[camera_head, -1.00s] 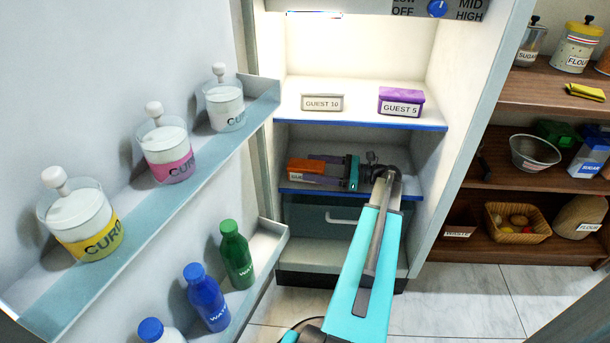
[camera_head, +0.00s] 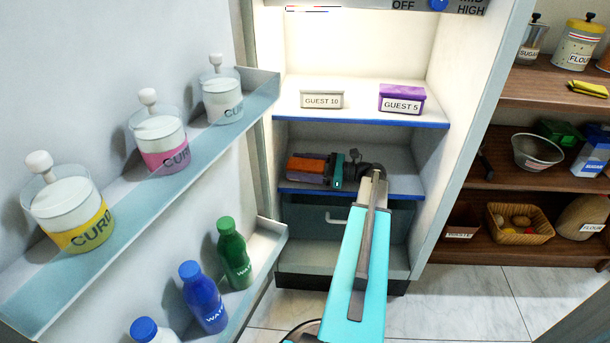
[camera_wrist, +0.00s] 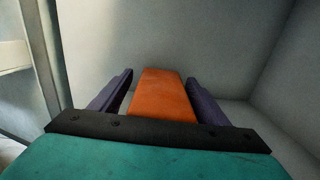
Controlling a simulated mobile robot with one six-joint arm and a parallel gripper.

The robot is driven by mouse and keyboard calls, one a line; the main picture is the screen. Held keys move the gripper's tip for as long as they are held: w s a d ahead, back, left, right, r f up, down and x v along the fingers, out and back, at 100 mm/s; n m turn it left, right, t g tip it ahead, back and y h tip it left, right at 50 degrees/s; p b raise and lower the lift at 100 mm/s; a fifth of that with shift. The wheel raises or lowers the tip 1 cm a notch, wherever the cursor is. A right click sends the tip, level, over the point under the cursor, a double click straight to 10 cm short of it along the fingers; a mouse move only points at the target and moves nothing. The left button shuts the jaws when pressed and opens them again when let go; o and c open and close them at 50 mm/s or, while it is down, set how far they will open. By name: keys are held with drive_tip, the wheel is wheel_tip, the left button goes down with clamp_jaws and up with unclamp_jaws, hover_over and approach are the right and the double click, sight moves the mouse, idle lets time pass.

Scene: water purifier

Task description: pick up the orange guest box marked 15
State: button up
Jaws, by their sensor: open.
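The orange guest box (camera_head: 306,167) sits on the lower fridge shelf at its left side. Its label is mostly hidden, so I cannot read the number. My gripper (camera_head: 308,170) is at this box, reaching in from the right with its fingers pointing left. In the wrist view the orange box (camera_wrist: 163,95) lies between the two dark purple fingers of my gripper (camera_wrist: 160,92), with one finger on each side. The fingers are open, with a narrow gap showing on each side of the box.
A white box marked Guest 10 (camera_head: 321,99) and a purple box marked Guest 5 (camera_head: 402,100) stand on the shelf above. The open fridge door at left holds curd jars (camera_head: 158,142) and water bottles (camera_head: 204,297). A brown pantry shelf (camera_head: 545,94) stands right.

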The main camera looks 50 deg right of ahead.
drive_tip(key=shift+w+a, duration=0.25)
drive_tip(key=shift+w, duration=0.2)
drive_tip(key=c, duration=1.4)
drive_tip(key=shift+r, duration=0.1)
drive_tip(key=shift+r+p, duration=0.95)
drive_tip(key=shift+r, duration=0.7)
drive_tip(key=shift+s+a+r, duration=0.2)
drive_tip(key=shift+a+r, duration=0.05)
drive_tip(key=s+a+r+p, duration=0.1)
drive_tip(key=s+a+p, duration=0.4)
drive_tip(key=s+a, duration=0.6)
drive_tip(key=shift+p, duration=0.4)
